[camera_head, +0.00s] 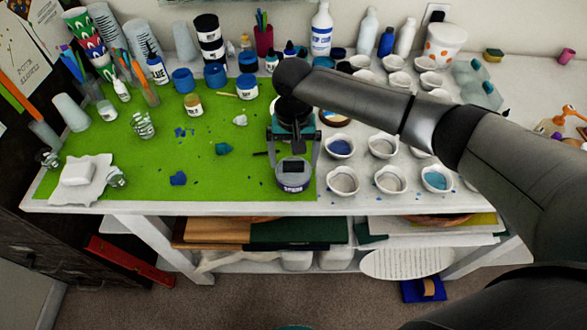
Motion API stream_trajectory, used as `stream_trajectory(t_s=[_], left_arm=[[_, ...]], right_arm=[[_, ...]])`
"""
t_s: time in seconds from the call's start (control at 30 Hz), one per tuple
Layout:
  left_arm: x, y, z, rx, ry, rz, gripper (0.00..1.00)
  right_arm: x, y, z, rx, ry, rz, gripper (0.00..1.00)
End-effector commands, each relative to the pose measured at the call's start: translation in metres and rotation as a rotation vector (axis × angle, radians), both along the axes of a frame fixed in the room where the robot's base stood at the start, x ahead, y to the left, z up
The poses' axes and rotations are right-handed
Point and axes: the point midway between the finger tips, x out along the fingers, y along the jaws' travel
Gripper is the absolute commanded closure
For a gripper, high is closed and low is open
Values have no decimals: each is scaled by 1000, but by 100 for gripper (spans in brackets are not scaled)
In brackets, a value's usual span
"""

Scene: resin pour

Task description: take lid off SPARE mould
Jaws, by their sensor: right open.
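My right gripper (294,160) reaches down over the front edge of the green mat (120,150). Its fingers are open, one on each side of a round grey tub (293,184) with a dark purple label and a dark patch on top. I cannot tell whether the fingers touch it. The tub's label is too small to read, so I cannot confirm that it is the SPARE mould. The gripper's body partly hides the tub's far side. My left gripper is not in view.
Paint jars (247,87) and bottles (321,30) crowd the back.

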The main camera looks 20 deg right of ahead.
Motion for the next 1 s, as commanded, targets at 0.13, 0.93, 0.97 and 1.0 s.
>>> stream_trajectory(t_s=[0.13, 0.93, 0.97, 1.0], left_arm=[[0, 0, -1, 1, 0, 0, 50], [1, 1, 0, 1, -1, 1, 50], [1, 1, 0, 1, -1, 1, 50], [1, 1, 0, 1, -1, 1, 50]], right_arm=[[0, 0, -5, 0, -2, 1, 3], [0, 0, -4, 1, -1, 1, 76], [0, 0, -4, 1, -1, 1, 79], [0, 0, -4, 1, -1, 1, 84]])
